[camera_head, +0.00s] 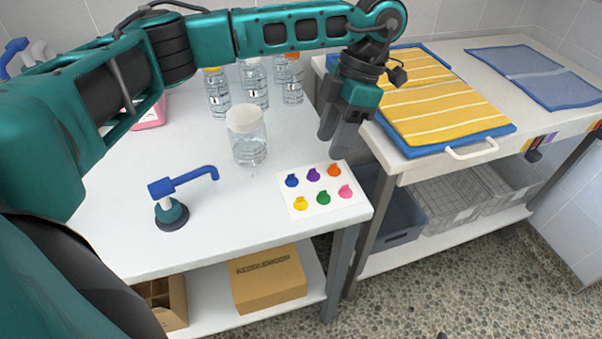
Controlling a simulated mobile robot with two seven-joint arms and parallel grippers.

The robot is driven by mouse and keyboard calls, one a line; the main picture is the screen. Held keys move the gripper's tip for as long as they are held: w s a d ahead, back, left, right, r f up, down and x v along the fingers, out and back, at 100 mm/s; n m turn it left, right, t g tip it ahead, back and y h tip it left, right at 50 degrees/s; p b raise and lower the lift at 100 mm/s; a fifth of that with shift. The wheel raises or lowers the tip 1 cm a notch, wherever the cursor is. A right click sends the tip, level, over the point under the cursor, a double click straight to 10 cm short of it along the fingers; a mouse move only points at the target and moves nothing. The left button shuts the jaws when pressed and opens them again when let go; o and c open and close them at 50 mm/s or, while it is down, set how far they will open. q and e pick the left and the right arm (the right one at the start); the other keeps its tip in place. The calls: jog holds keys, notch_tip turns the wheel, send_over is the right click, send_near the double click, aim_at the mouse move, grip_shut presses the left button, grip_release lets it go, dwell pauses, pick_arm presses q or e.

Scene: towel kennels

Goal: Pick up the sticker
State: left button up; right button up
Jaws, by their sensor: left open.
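A white sticker sheet (321,206) lies flat on the white table near its front right corner. It carries blue (292,180), purple (313,174), orange (334,170), yellow (300,203), green (323,197) and pink (345,191) stickers in two rows. My left gripper (333,146) is open, with its fingers pointing down just behind the sheet's far edge. Nothing shows between its fingers. My right gripper is not in view.
A clear lidded jar (248,147) stands left of the gripper, with several clear bottles (255,88) behind it. A blue-handled device (172,206) stands at the left. A yellow striped towel (430,95) lies on a blue board on the right table.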

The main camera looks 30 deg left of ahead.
pick_arm(q)
jog(key=w+a+r+y, duration=0.1)
jog(key=a+r, duration=0.1)
jog(key=a, duration=0.1)
jog(key=b, duration=0.1)
send_near(291, 182)
jog(key=shift+s+a+f+n+y, duration=0.1)
jog(key=shift+s+f+n+y, duration=0.15)
jog(key=shift+f+n+y, duration=0.1)
jog(key=shift+b+x, duration=0.35)
jog(key=shift+x, duration=2.55)
jog(key=shift+w+f, duration=0.1)
jog(key=shift+c, duration=0.5)
grip_shut()
